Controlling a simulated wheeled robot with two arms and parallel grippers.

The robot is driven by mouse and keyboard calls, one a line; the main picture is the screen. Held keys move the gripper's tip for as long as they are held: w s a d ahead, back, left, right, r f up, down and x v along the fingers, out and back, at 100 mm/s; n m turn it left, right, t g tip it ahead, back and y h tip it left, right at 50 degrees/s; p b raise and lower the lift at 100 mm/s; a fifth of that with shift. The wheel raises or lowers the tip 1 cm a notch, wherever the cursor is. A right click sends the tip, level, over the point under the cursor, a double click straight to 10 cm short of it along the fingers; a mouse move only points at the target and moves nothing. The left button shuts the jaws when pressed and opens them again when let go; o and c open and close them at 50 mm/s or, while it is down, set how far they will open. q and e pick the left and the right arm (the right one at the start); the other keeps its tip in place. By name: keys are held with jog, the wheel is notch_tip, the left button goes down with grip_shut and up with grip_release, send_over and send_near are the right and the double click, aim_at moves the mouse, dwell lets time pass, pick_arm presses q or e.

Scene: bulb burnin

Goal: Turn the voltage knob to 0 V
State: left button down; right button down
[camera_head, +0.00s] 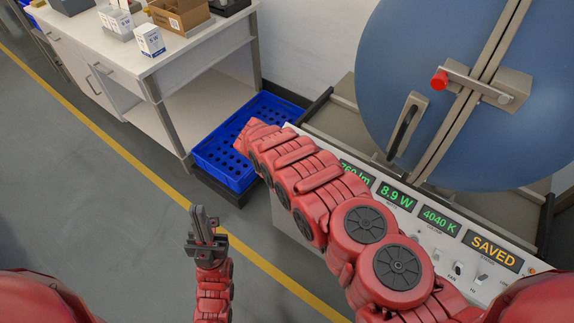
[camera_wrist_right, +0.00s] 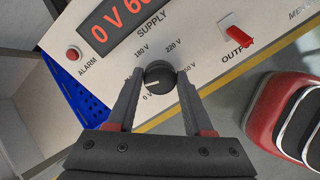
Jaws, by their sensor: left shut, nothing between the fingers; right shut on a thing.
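The black voltage knob (camera_wrist_right: 159,77) sits on the white supply panel in the right wrist view, ringed by the labels 0 V, 180 V, 220 V and 250 V, the last partly hidden. Its white mark points left and slightly down, toward 0 V. The red display (camera_wrist_right: 118,27) above reads 0 V, then a cut-off 60. My right gripper (camera_wrist_right: 160,92) is shut on the knob, one finger on each side. In the head view its fingers are hidden beyond my right arm. My left gripper (camera_head: 206,228) is shut and empty above the floor.
A red OUTPUT switch (camera_wrist_right: 238,38) and a red ALARM button (camera_wrist_right: 74,54) flank the knob. In the head view, a blue sphere (camera_head: 400,60) stands behind a panel with green readouts and SAVED. A blue crate (camera_head: 225,165) and a white bench (camera_head: 150,62) are left; floor there is clear.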

jog(key=n+b, duration=0.2)
jog(key=n, duration=0.1)
jog(key=shift+w+f+b, duration=0.1)
jog(key=shift+f+b, duration=0.15)
jog(key=shift+b, duration=0.1)
jog(key=shift+r+n+b, duration=0.1)
jog(key=shift+n+b, duration=0.5)
jog(key=shift+n, duration=0.3)
jog(key=shift+r+n+b, duration=0.1)
jog(key=shift+n+b, duration=0.2)
jog(key=shift+n, duration=0.9)
jog(key=shift+n+t, duration=0.3)
jog(key=shift+n, duration=1.2)
jog(key=shift+c, duration=1.5)
grip_release()
